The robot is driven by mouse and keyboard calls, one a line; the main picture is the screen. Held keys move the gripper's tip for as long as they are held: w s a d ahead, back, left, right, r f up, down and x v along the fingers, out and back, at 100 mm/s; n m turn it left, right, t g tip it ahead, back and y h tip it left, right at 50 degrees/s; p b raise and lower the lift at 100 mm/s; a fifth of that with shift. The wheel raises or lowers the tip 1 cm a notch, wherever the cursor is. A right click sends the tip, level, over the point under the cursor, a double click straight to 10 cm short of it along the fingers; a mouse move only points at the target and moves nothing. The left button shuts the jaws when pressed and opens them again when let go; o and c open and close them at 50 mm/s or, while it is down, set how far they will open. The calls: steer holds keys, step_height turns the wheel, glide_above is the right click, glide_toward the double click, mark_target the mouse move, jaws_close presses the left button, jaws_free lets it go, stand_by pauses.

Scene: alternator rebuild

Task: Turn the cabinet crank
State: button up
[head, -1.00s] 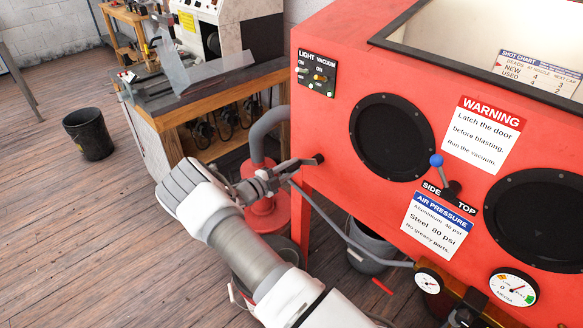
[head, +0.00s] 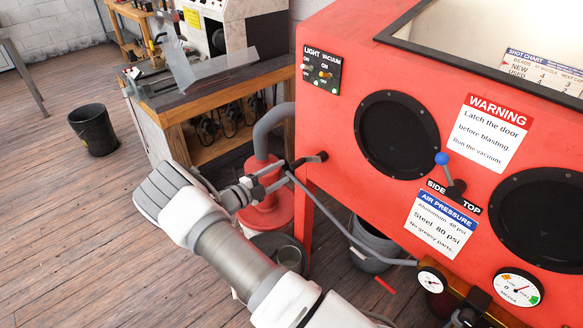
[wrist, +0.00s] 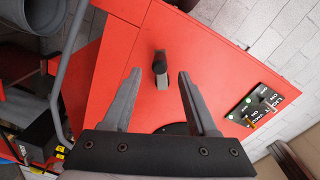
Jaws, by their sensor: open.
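The cabinet crank (head: 314,158) is a short dark handle on the left part of the red blasting cabinet's front (head: 330,130). My gripper (head: 282,173) is open and empty, just left of the crank in the head view. In the wrist view my gripper's fingers (wrist: 158,76) are spread on both sides of the crank's line, with visible space on each side. I cannot tell how far the tips are from it in depth.
A blue-knobbed lever (head: 447,172) sits between the dark glove ports. The light and vacuum switch plate (head: 321,71) is above the crank. A grey hose (head: 268,128) and a red stand (head: 267,210) lie behind my gripper. A bucket (head: 372,245) stands under the cabinet.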

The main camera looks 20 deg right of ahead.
steer(key=v, duration=1)
steer(key=shift+s+a, duration=0.15)
steer(key=shift+a, duration=0.15)
steer(key=s+d+r+m+g+y, duration=0.4)
steer(key=s+r+m, duration=0.4)
steer(key=m, duration=0.4)
steer(key=s+d+r+m+g+y, duration=0.3)
steer(key=s+r+m+y, duration=0.25)
steer(key=r+m, duration=0.45)
steer(key=s+a+r+m+t+y, duration=0.2)
steer(key=s+r+m+t+y, duration=0.1)
steer(key=s+m, duration=0.6)
steer(key=s+a+r+m+t+y, duration=0.2)
steer(key=s+r+m, duration=0.4)
steer(key=s+m, duration=0.3)
steer(key=shift+s+a+r+m+t+y, duration=0.15)
steer(key=shift+s+r+m+t+y, duration=0.3)
steer(key=shift+m+y, duration=1.25)
steer(key=shift+w+f+m+h, duration=0.1)
steer(key=shift+m+h, duration=0.5)
steer(key=shift+h, duration=0.05)
steer(key=shift+c, duration=0.7)
